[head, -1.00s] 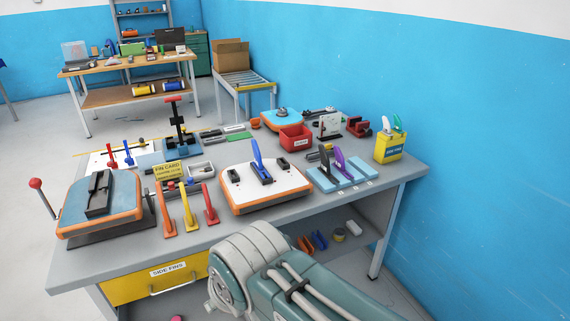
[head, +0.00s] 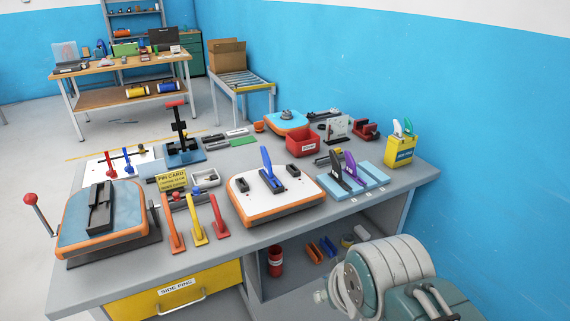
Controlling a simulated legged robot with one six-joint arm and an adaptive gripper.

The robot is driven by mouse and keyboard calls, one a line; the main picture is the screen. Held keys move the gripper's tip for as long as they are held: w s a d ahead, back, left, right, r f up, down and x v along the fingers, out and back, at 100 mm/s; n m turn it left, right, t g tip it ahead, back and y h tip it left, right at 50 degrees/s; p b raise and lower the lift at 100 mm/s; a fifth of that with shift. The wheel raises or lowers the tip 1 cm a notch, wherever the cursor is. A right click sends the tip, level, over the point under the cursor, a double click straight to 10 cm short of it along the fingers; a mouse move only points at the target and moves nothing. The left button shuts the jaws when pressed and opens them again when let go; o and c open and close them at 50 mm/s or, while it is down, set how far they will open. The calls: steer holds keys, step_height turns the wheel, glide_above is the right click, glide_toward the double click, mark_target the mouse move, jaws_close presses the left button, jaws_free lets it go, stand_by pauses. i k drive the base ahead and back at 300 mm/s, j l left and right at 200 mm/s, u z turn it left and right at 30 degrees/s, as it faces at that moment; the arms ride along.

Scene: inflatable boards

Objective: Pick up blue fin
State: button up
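A tall blue fin (head: 267,160) stands upright in the black centre slot of a white board with an orange edge (head: 290,206), in the middle of the bench. A smaller blue fin-like piece (head: 127,160) stands on a white panel (head: 95,170) at the left, beside a red one (head: 108,163). Blue pieces (head: 324,247) also lie on the shelf under the bench. Part of my arm fills the lower right, in front of the bench. My gripper is not in view.
Orange, yellow and red fins (head: 197,222) stand left of the board. A yellow box (head: 400,150) is at the right end.

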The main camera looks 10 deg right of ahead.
mark_target(267, 170)
steer(key=i+l+u, duration=0.5)
steer(key=i, duration=0.25)
steer(key=i+l+u, duration=0.5)
steer(key=i+l, duration=0.1)
steer(key=i, duration=0.1)
